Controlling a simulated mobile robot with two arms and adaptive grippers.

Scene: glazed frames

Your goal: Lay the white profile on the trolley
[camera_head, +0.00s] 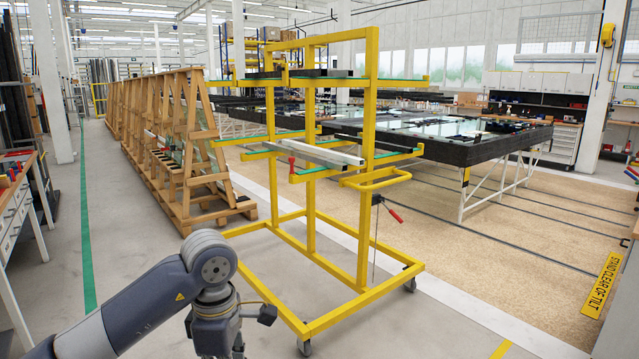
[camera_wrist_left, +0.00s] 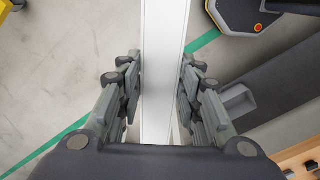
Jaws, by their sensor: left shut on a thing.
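In the left wrist view, a long white profile (camera_wrist_left: 164,40) runs up the picture between the fingers of my left gripper (camera_wrist_left: 160,75). The gripper is shut on it, with finger pads along both sides. In the head view, my left gripper (camera_head: 236,351) is at the bottom edge, mostly cut off, and the held profile cannot be made out there. The yellow trolley (camera_head: 369,130) stands ahead and to the right of it, with arms at several levels. Pale profiles (camera_head: 322,153) lie on its middle arms, and dark profiles (camera_head: 320,73) lie higher up. My right gripper is not in view.
The trolley's base frame (camera_head: 335,318) sits low on castors near my arm. A wooden rack (camera_head: 185,150) stands behind it to the left. A large dark-edged table (camera_head: 480,150) is at the right. A workbench (camera_head: 20,200) is at far left. Floor between bench and rack is clear.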

